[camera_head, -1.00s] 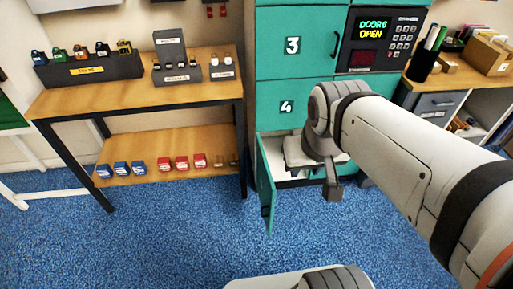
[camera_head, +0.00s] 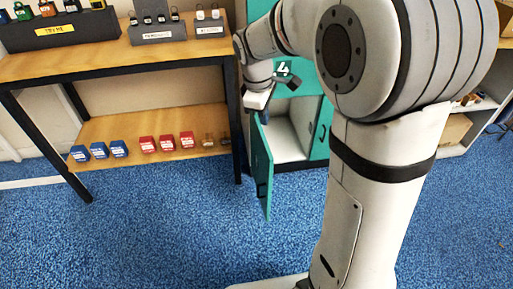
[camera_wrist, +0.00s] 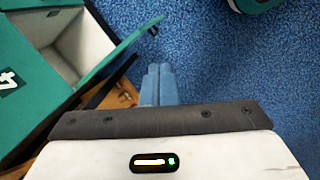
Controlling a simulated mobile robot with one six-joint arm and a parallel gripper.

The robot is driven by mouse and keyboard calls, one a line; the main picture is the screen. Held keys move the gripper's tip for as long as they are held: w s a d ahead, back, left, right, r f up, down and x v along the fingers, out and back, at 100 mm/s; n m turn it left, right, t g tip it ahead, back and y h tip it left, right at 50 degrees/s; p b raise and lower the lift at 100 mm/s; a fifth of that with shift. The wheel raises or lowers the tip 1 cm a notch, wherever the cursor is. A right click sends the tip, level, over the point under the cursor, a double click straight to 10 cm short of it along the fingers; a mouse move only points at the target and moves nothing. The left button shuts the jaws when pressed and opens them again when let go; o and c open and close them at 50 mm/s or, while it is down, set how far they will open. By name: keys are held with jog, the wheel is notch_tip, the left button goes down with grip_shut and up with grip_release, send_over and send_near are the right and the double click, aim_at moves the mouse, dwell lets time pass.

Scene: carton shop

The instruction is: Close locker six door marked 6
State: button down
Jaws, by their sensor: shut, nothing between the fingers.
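The open locker door (camera_head: 262,172) is teal and swings out from the left side of a low compartment in the head view. No number shows on it. The pale compartment (camera_head: 288,128) looks empty where it shows. In the wrist view the door (camera_wrist: 112,55) stands edge-on, with a dark handle (camera_wrist: 153,30) near its far end. My gripper (camera_head: 264,117) is near the door's upper hinge end. Its blue fingers (camera_wrist: 158,84) are shut and empty, on the door's outer side. They look apart from it, but I cannot tell the exact gap.
Door 4 (camera_head: 283,69) is shut above the compartment, partly hidden by my arm. A wooden workbench (camera_head: 150,120) with a lower shelf of padlocks stands close on the left. Blue carpet (camera_head: 180,230) is clear before the door. My arm hides the keypad area.

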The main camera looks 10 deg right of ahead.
jog(key=w+a+f+n+g+h+b, duration=0.1)
jog(key=w+a+f+n+b, duration=0.3)
jog(key=f, duration=0.7)
jog(key=w+f+n+b, duration=0.3)
jog(key=w+f+b, duration=0.3)
jog(key=f, duration=0.4)
jog(key=d+f+b, duration=0.5)
jog(key=d+f, duration=0.1)
jog(key=f, duration=0.3)
jog(key=shift+w+f, duration=0.2)
jog(key=shift+w, duration=0.05)
jog(key=shift+d, duration=0.15)
